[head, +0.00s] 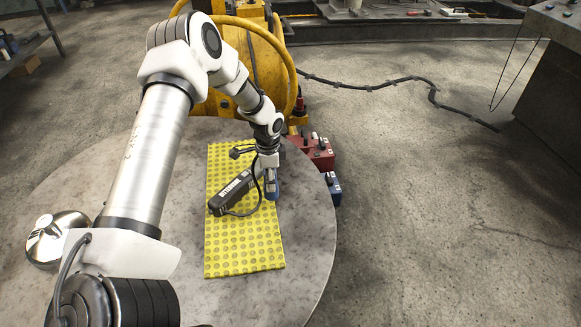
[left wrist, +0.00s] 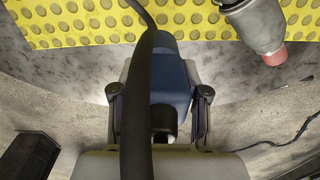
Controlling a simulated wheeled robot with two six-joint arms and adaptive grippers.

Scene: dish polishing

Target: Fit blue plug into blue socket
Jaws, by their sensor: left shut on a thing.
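My left gripper (head: 271,174) is shut on a blue plug (head: 272,188) over the right part of a yellow dotted mat. In the left wrist view the blue plug (left wrist: 173,82) sits between both fingers (left wrist: 160,110), with a black cable (left wrist: 143,90) crossing in front of it and hiding part of it. A blue socket box (head: 331,190) stands beyond the table's right edge, to the right of the plug and apart from it. Its opening is too small to make out. My right gripper is not in view.
The yellow mat (head: 240,255) lies on a round stone table (head: 310,240). A dark tool (head: 234,191) lies on the mat beside the gripper. A red box (head: 317,152) stands behind the blue one. A shiny metal dish (head: 58,240) is at the left. The table's front right is clear.

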